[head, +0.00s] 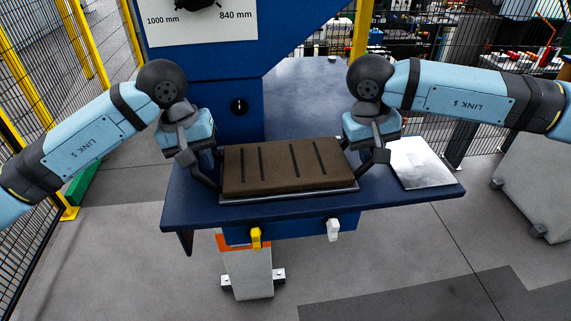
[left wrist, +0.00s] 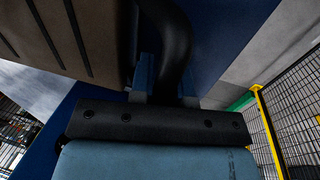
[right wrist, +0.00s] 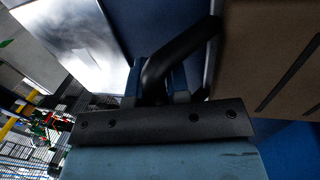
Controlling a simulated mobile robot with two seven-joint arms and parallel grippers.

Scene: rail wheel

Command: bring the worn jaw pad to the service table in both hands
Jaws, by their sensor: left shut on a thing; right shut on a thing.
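The worn jaw pad (head: 284,168) is a brown block with several dark grooves on a grey backing plate. It lies level over the blue table (head: 410,193); I cannot tell whether it touches the top. My left gripper (head: 217,187) is shut on its left end, and my right gripper (head: 350,183) is shut on its right end. The pad also shows at the upper left of the left wrist view (left wrist: 75,35) and at the right of the right wrist view (right wrist: 260,60). The fingertips are mostly hidden by the pad's edges.
A shiny metal sheet (head: 420,163) lies on the table right of my right gripper. A blue machine column (head: 240,105) stands behind the pad. A yellow lever (head: 256,238) and a white lever (head: 333,230) hang at the table's front. Mesh fences stand left and right.

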